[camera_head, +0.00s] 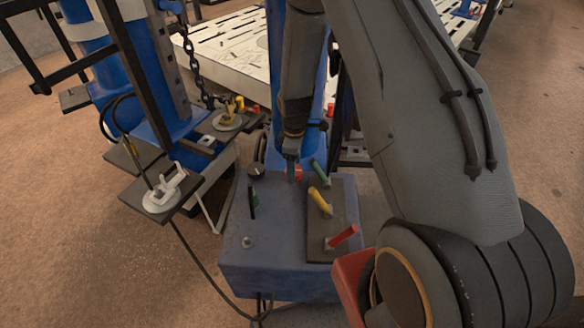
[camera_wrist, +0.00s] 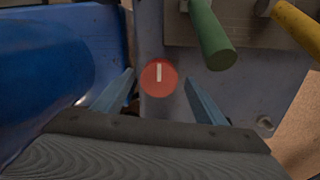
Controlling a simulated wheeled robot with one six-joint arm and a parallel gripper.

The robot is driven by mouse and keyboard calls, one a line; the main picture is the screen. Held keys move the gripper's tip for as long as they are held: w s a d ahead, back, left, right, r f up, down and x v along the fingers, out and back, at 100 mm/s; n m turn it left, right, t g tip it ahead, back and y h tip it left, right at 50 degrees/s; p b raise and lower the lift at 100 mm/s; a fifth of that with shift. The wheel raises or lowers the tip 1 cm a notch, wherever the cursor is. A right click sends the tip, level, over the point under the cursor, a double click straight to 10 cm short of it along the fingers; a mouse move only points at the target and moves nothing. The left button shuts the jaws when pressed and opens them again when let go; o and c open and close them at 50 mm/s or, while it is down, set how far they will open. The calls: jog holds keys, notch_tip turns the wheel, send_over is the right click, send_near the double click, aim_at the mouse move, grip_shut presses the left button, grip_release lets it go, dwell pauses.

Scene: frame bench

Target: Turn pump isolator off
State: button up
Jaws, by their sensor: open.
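A round red knob (camera_wrist: 157,86) with a white upright mark sits between and beyond my gripper's fingers in the wrist view. In the head view the red knob (camera_head: 299,174) is partly hidden behind my gripper (camera_head: 291,172), at the back of the blue-grey control box (camera_head: 265,262). No label is readable, so I cannot confirm it is the pump isolator. My gripper (camera_wrist: 160,79) is open and empty, one blue finger on each side of the knob. I cannot tell whether the fingers touch it.
A green lever (camera_head: 320,173), a yellow lever (camera_head: 319,200) and a red lever (camera_head: 342,237) stand on a dark plate to the right. The green lever (camera_wrist: 212,35) is close in the wrist view. A black knob (camera_head: 256,169) and a dark green upright switch (camera_head: 253,202) are left.

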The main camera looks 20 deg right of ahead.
notch_tip(320, 180, up, 7)
jog(key=shift+r+b, duration=0.2)
jog(key=shift+b, duration=0.4)
